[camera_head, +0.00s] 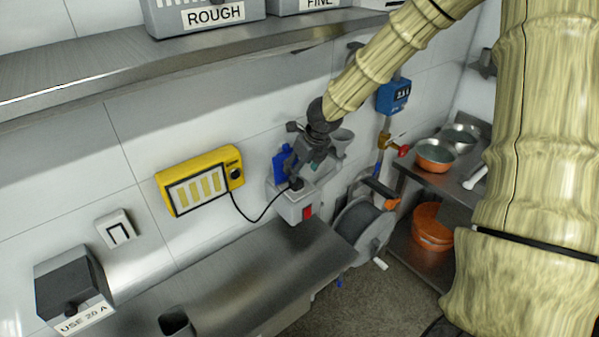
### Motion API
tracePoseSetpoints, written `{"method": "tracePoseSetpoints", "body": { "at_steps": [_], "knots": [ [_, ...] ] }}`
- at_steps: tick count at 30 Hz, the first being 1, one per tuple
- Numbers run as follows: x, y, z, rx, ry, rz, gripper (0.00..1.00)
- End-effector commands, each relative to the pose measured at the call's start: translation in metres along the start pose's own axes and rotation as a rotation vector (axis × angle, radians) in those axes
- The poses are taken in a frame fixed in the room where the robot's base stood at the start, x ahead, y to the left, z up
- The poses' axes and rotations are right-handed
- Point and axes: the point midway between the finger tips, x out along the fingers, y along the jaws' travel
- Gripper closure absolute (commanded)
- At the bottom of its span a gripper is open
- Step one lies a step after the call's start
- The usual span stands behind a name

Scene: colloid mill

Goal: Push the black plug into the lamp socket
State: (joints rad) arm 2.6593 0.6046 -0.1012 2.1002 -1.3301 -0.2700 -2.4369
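A small black plug (297,184) is at the top of a grey box with a red switch (295,206), at the end of a black cord (257,220). The cord runs from a yellow wall unit (200,181) with pale panels and a black knob. My gripper (298,174) points down at the plug, its fingertips touching it or very close. The fingers are small and dark, so their grip is unclear. No lamp socket can be clearly told apart; a blue part (282,163) stands behind the gripper, and its openings are not visible.
A steel counter (235,285) runs below, with a dark box labelled USE 20 A (72,288) at its left. A steel shelf (180,55) overhangs. A hose reel (362,232) and copper pans (435,155) are at right.

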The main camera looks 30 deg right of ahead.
Motion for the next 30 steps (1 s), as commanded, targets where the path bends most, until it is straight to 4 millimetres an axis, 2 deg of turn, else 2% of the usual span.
{"method": "tracePoseSetpoints", "body": {
  "at_steps": [6,13,30],
  "knots": [
    [-0.025,0.000,0.000,0.000,-0.002,0.001,0.38],
    [-0.044,0.000,0.000,-0.001,-0.001,0.000,0.38],
    [-0.050,0.000,0.000,0.000,0.001,0.000,0.38]
  ]
}}
